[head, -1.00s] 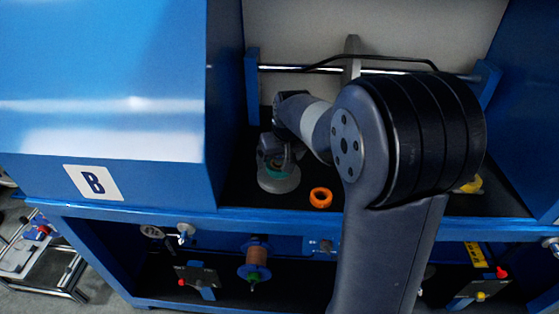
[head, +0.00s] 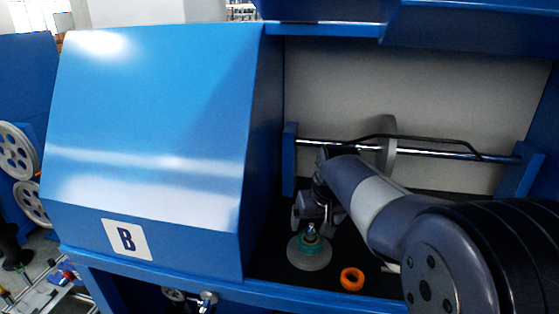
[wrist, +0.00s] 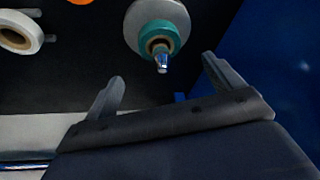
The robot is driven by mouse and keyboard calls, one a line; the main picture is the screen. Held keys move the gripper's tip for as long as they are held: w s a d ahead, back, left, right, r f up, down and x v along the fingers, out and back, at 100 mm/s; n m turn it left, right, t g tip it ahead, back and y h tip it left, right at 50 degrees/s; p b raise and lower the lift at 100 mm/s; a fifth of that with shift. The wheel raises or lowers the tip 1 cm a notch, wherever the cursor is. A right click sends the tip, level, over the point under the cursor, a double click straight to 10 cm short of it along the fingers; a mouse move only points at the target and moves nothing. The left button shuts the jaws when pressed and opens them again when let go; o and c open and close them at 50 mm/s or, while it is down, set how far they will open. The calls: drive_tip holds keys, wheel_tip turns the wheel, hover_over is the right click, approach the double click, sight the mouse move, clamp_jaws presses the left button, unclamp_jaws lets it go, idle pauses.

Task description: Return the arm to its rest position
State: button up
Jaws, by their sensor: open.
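My arm (head: 375,210) reaches from the right into the bay of the blue machine. My gripper (wrist: 165,85) is open, with its two fingers spread and nothing between them in the wrist view. Past the fingertips stands a holder with a metal tip, a teal ring (wrist: 159,36) and a pale disc (wrist: 140,25) under it. In the head view the pale disc (head: 309,257) and teal ring are just below my gripper. Whether the gripper touches them is hard to tell in the head view, but the wrist view shows a gap.
An orange ring (head: 352,279) lies on the bay's dark floor, right of the disc. A white ring (wrist: 20,32) shows in the wrist view. A metal rod (head: 440,151) with a grey wheel (head: 387,145) crosses the back. The blue cover marked B (head: 150,150) walls off the left.

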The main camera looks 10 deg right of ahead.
sight(312, 232)
drive_tip(key=x, duration=0.9)
drive_tip(key=shift+f, duration=0.2)
drive_tip(key=shift+r, duration=0.1)
